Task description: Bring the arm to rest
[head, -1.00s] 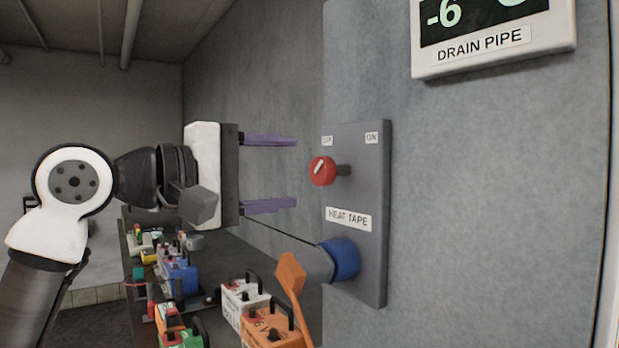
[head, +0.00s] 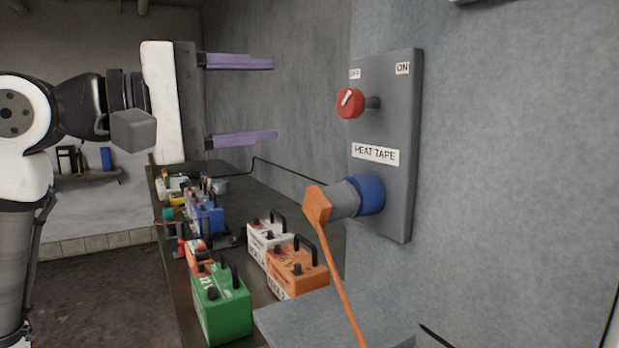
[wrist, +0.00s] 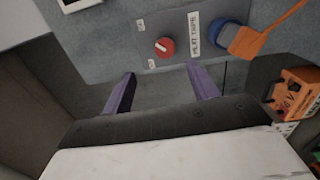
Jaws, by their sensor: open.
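My gripper (head: 240,101) is at the left of the head view, with two purple fingers wide apart and nothing between them. The fingers point right toward the wall panel and stop short of it. In the wrist view my gripper (wrist: 162,90) faces the grey heat tape panel (head: 408,140), which carries a red knob (head: 350,103). The knob's white mark is tilted, its upper end to the right. Below it a grey plug with an orange flap (head: 317,204) sits in a blue socket (head: 370,195).
A dark bench (head: 172,265) runs along the wall below my gripper. It holds a green battery (head: 222,310), an orange one (head: 297,270), a white one (head: 266,240) and a blue one (head: 207,218). A grey ledge (head: 300,325) is at the front. Floor shows at left.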

